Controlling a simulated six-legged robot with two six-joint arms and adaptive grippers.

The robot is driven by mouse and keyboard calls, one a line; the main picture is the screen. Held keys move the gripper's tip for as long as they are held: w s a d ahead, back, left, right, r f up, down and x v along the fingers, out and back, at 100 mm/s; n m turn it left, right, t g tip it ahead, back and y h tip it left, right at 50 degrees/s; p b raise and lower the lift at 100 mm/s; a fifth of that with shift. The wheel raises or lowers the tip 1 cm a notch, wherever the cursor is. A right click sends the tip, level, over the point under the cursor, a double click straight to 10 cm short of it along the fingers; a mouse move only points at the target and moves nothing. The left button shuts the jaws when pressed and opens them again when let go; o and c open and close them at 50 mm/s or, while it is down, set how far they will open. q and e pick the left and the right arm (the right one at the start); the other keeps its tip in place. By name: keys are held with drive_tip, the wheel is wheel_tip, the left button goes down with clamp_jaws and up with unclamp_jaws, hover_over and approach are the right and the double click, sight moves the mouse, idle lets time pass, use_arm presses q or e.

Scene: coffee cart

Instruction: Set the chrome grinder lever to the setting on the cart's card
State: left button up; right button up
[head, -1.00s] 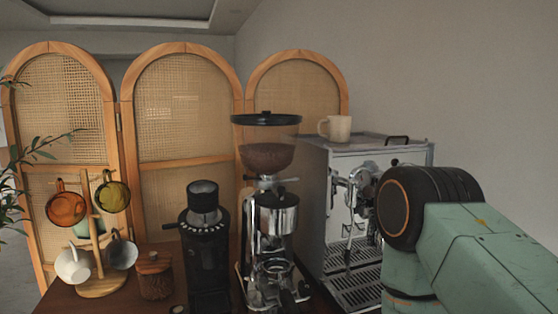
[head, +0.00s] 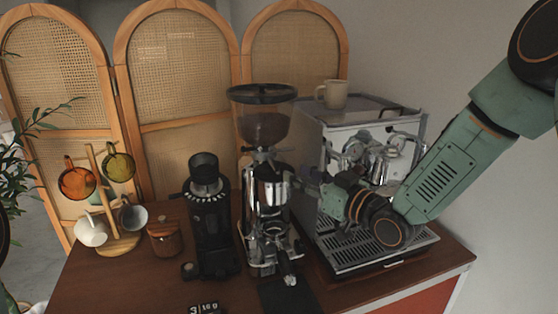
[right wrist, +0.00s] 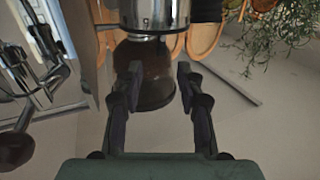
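The chrome grinder (head: 270,190), with a dark-lidded bean hopper on top, stands in the middle of the cart. A small lever (head: 262,151) seems to sit at its collar under the hopper, too small to read its setting. My right gripper (head: 312,184) is just right of the grinder, pointing at it, apparently not touching. In the right wrist view, upside down, its fingers (right wrist: 160,72) are open and empty, with the hopper (right wrist: 146,75) and chrome body (right wrist: 155,15) beyond.
A black grinder (head: 208,225) stands close on the left. The espresso machine (head: 345,130), with a mug (head: 333,94) on top, stands on the right behind my right arm. A mug tree (head: 118,243) and wooden jar (head: 165,240) are at left. The front-left cart top is clear.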

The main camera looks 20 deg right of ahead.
sight(277, 162)
drive_tip(key=p+x, duration=0.1)
drive_tip(key=x, duration=0.6)
drive_tip(key=shift+w, duration=0.1)
drive_tip(key=shift+w+a+r, duration=0.1)
drive_tip(key=shift+w+a, duration=0.25)
drive_tip(key=shift+a, duration=0.1)
drive_tip(key=shift+w+d, duration=0.1)
drive_tip(key=shift+d, duration=0.1)
drive_tip(key=shift+c, duration=1.2)
drive_tip(key=shift+a, duration=0.15)
clamp_jaws()
